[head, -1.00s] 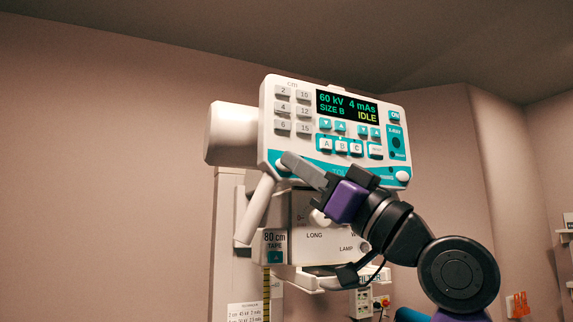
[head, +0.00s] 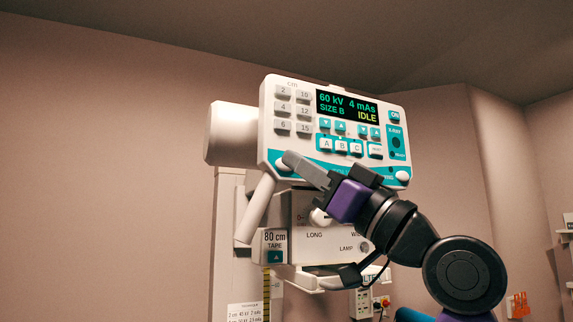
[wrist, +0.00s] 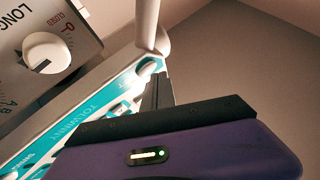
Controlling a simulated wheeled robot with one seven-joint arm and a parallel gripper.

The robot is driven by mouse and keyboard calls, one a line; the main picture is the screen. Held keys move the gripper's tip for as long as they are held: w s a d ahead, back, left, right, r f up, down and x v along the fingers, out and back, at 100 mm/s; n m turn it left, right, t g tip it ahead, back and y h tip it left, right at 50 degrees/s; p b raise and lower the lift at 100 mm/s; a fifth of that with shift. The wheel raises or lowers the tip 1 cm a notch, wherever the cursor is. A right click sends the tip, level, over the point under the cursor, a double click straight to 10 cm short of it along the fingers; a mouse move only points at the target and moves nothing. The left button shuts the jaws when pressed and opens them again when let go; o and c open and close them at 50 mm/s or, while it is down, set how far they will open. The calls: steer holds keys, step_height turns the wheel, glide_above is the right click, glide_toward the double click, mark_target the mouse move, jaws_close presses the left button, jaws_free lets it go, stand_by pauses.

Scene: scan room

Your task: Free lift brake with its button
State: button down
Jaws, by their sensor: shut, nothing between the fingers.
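The tube head's control panel (head: 360,104) is white and teal, and its display reads 60 kV, 4 mAs, SIZE B, IDLE. A round white button (head: 283,167) sits at its lower left corner, partly covered by my gripper (head: 289,158). Another round white button (head: 403,176) sits at the lower right corner. I cannot read which one is marked for the lift brake. My gripper is shut and empty, its tip at the lower left button. I cannot tell whether it touches. In the wrist view the shut fingers (wrist: 157,88) point at the panel's teal strip beside a white button (wrist: 147,68).
A white handle (head: 256,208) slants down close left of my fingertips. Below the panel is the collimator box (head: 305,250) with its knob, seen in the wrist view (wrist: 47,53). The column (head: 225,245) stands behind. The space left of it is clear.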

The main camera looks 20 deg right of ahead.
steer(key=shift+s, duration=0.25)
steer(key=shift+s, duration=2.5)
